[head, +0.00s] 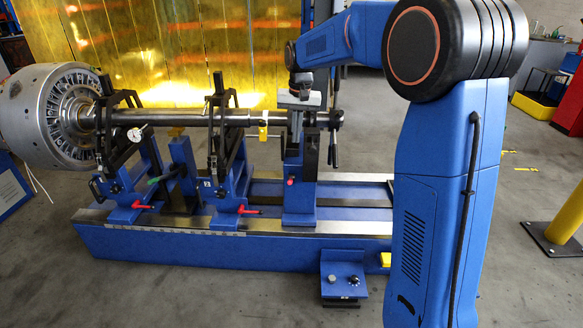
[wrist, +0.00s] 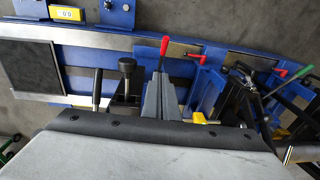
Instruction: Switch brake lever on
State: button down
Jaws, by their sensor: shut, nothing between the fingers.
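My gripper (head: 297,106) is shut and empty above the right pedestal of the balancing machine, close to the shaft. In the wrist view its grey fingers (wrist: 160,76) point towards a red-tipped lever (wrist: 165,45), which seems to lie just beyond them; contact cannot be told. In the head view a red knob (head: 291,182) shows low on that pedestal. Two red handles (head: 140,206) (head: 248,211) are on the left and middle pedestals, and a green handle (head: 155,180) is near the left one. No label shows which is the brake lever.
A long shaft (head: 190,118) with a large metal rotor (head: 68,115) lies across the pedestals under my arm. A control box (head: 343,275) sits before the blue bed (head: 170,250). A yellow post (head: 566,215) stands at right.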

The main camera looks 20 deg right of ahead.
send_over(291, 180)
jog(key=w+d, duration=0.2)
notch_tip(291, 180, down, 9)
jog(key=f, duration=0.2)
jog(key=a+f, duration=0.1)
jog(key=shift+s+a+f, duration=0.1)
jog(key=shift+s, duration=0.2)
jog(key=shift+s+a+f, duration=0.15)
jog(key=shift+s+f, duration=0.1)
jog(key=shift+f, duration=0.35)
jog(key=shift+s+f, duration=0.1)
